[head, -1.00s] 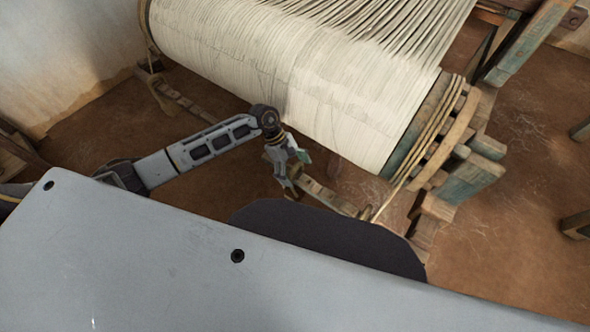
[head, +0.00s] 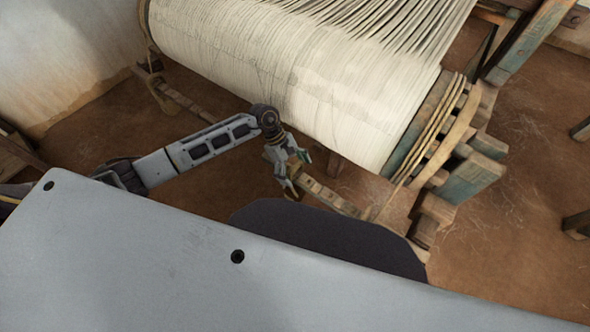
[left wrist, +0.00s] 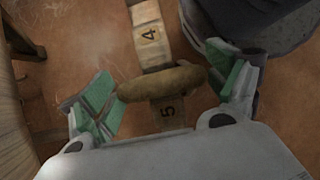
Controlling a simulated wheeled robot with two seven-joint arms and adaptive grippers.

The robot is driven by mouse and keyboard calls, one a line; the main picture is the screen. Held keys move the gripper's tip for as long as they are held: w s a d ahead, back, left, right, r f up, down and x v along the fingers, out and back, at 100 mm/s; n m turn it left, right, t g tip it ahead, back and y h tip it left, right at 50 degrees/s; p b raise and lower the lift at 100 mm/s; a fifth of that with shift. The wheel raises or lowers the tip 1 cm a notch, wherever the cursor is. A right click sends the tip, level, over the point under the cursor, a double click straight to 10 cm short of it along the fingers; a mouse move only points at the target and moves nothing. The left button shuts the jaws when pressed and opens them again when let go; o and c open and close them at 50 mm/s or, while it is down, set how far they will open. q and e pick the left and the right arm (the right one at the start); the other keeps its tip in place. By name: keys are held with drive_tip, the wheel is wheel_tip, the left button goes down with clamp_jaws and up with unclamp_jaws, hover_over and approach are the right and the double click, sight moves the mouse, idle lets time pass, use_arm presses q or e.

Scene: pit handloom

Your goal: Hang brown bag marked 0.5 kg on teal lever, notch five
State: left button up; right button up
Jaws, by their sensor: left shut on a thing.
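My left gripper (head: 291,187) points down at the notched lever (head: 325,194), in front of the cloth roller. In the left wrist view the fingers of the left gripper (left wrist: 170,83) stand apart on either side of a brown bag (left wrist: 160,84) and are shut on it. The bag lies across the lever, between the label 4 (left wrist: 150,35) and the label 5 (left wrist: 168,110). No weight mark shows on the bag. I cannot tell whether its loop is in a notch. My right gripper is not in view.
The large cloth roller (head: 290,75) with its warp threads lies behind the gripper. Rope coils (head: 440,128) and wooden blocks (head: 470,178) stand at its right end. A dark rounded shape fills the upper right of the left wrist view. Bare brown floor (head: 510,235) is free at right.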

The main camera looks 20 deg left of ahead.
use_arm(q)
drive_tip(key=shift+f, duration=0.1)
idle(0.5)
drive_tip(key=o, duration=1.6)
drive_tip(key=shift+o, duration=0.2)
drive_tip(key=shift+v, duration=3.75)
drive_tip(key=shift+s, duration=0.1)
drive_tip(key=shift+s, duration=0.15)
